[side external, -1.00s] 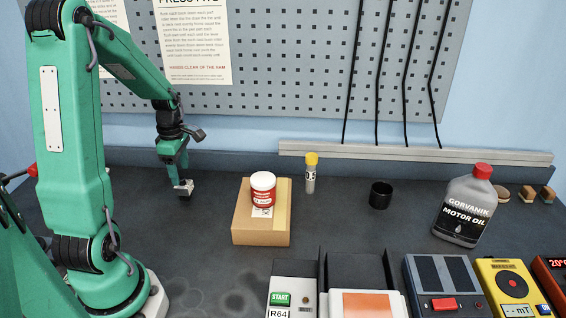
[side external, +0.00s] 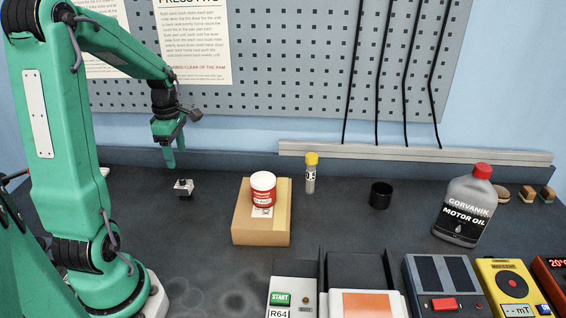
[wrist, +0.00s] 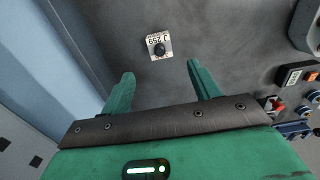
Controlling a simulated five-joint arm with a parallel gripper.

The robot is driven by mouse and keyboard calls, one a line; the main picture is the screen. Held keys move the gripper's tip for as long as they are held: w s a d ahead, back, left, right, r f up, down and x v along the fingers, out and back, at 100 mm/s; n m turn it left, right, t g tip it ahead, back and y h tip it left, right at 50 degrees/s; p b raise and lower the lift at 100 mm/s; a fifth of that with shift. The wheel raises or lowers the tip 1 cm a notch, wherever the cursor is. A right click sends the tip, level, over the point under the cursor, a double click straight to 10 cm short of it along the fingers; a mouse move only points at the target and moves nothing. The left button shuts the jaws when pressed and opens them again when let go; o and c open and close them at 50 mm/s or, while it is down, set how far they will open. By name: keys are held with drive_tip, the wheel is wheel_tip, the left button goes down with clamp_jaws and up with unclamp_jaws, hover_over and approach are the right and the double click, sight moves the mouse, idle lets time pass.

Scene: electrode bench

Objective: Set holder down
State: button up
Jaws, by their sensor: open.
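The holder (side external: 183,188) is a small block with a white label face and a dark top. It sits on the grey bench left of the cardboard box. In the wrist view the holder (wrist: 159,45) shows a black knob on a white plate, ahead of and between the fingers, apart from them. My gripper (side external: 172,160) is above the holder in the side view, pointing down and empty. In the wrist view my gripper (wrist: 160,85) has its two green fingers spread wide.
A cardboard box (side external: 256,237) carries a red and white jar (side external: 263,189). A yellow-capped vial (side external: 310,175), a black cup (side external: 380,195) and a motor oil bottle (side external: 466,210) stand to the right. Several devices line the front right. Bench around the holder is clear.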

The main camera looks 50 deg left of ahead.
drive_tip(key=w+d+r+m+t+y, duration=0.1)
drive_tip(key=d+r+m, duration=0.3)
drive_tip(key=d+m, duration=0.25)
drive_tip(key=d+r+m+t, duration=0.1)
drive_tip(key=d+r+m, duration=0.3)
drive_tip(key=d+m, duration=0.25)
drive_tip(key=s+d+r+m+t, duration=0.1)
drive_tip(key=s+d+m, duration=0.1)
drive_tip(key=d+m, duration=0.4)
drive_tip(key=s+d+r+m+t+h, duration=0.1)
drive_tip(key=s+d+r+m+t, duration=0.1)
drive_tip(key=d+m, duration=0.4)
drive_tip(key=shift+s+d+m+t, duration=0.15)
drive_tip(key=shift+s+m+t, duration=0.15)
drive_tip(key=shift+s+m, duration=0.55)
